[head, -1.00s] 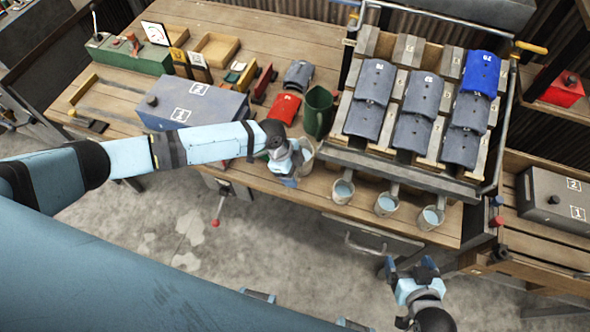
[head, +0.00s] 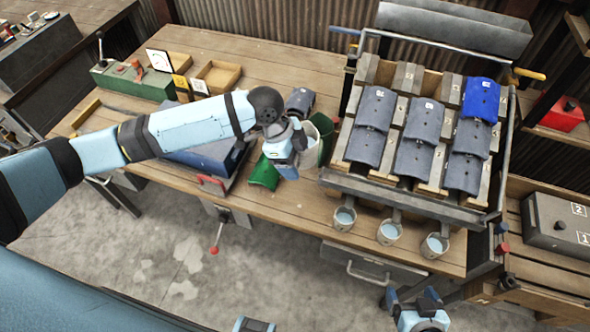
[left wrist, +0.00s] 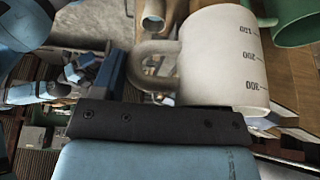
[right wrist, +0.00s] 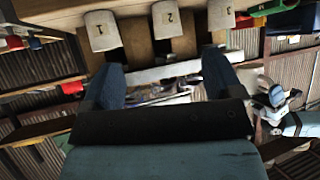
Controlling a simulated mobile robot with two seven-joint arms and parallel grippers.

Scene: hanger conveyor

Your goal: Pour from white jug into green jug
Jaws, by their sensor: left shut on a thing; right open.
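The white jug (head: 311,156) is held over the bench, just left of the rack. In the left wrist view the white jug (left wrist: 222,60) shows dark measuring marks and a handle at my jaws. My left gripper (head: 297,142) is shut on the white jug. The green jug (head: 328,143) is directly beside the white jug and partly hidden behind it. Part of the green jug also shows at the upper right of the left wrist view (left wrist: 297,22). I cannot tell whether liquid is flowing. My right gripper (head: 415,297) is open and empty, in front of the bench.
A rack (head: 400,187) with grey and blue curved pieces stands right of the jugs. Several small cups, one here (head: 344,218), hang along its front. A green piece (head: 263,173) and a grey piece (head: 300,101) lie near my left gripper. The bench front is mostly clear.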

